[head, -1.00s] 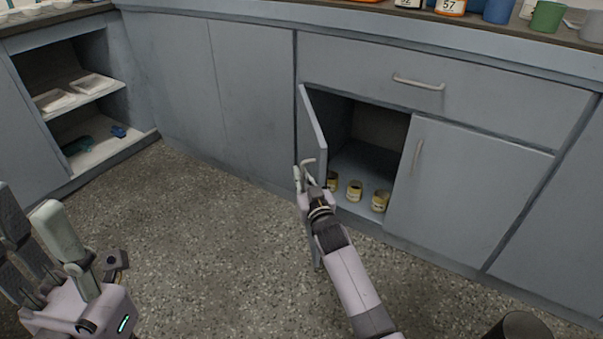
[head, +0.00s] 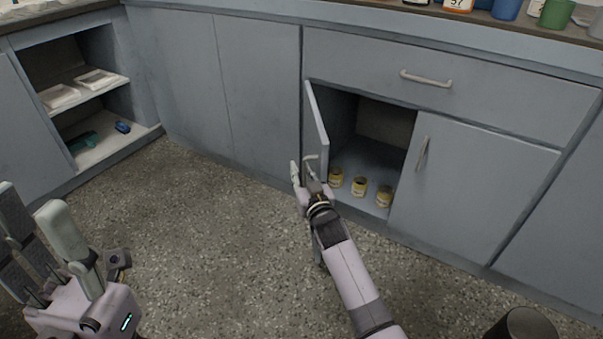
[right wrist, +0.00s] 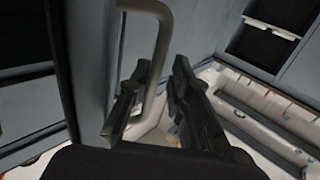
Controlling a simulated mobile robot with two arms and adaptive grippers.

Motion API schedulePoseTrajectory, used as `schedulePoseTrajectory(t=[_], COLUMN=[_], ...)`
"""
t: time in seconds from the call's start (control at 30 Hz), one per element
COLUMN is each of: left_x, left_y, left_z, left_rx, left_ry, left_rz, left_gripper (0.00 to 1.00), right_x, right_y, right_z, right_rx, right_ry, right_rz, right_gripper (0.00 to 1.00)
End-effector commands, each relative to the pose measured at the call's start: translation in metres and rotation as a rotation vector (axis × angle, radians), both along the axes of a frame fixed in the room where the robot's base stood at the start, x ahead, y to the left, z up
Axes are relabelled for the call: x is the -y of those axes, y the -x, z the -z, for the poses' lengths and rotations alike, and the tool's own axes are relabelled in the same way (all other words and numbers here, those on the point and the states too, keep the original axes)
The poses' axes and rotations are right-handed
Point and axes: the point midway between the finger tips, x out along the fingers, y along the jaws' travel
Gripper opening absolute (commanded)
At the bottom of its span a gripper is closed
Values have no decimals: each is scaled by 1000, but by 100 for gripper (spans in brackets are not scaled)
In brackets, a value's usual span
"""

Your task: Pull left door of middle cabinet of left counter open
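The left door (head: 316,130) of the middle cabinet stands swung out into the room, seen nearly edge-on in the head view. The cabinet inside (head: 384,125) is exposed. My right gripper (head: 305,170) is at the door's outer side, by its handle. In the right wrist view, the door's curved bar handle (right wrist: 157,45) runs down between the two dark fingers of the right gripper (right wrist: 160,95). These fingers are apart, with a gap around the bar; contact cannot be told. My left gripper (head: 38,225) is open and empty at the lower left, away from the cabinet.
Several small yellow containers (head: 359,187) stand on the cabinet floor. The closed right door (head: 470,190) and a drawer (head: 435,85) are beside and above the opening. An open shelf unit (head: 95,90) is at the left. The speckled floor (head: 210,230) in front is clear.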

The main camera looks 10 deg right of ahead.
Motion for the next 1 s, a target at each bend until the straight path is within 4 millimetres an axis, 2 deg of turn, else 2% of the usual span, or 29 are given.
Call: schedulePoseTrajectory(t=[0.23, 0.37, 0.57, 0.8, 1.0], left_x=[0, 0, 0, 0, 0], left_y=[-1, -1, 0, 0, 0], left_z=[1, 1, 0, 0, 0], left_rx=[-1, -1, -1, -1, 0], left_ry=[-1, -2, -1, 0, 0], left_rz=[-2, -2, -1, -1, -1], left_gripper=[40, 40, 40, 40, 40], right_x=[2, 2, 4, 7, 8], right_y=[0, 7, 37, 86, 112], right_z=[0, 2, 3, 2, 1], right_rx=[0, -3, -4, -3, -1], right_ry=[1, 1, 0, 1, 0], right_rz=[2, 3, 2, 0, -1], right_gripper=[17, 17, 17, 17, 17])
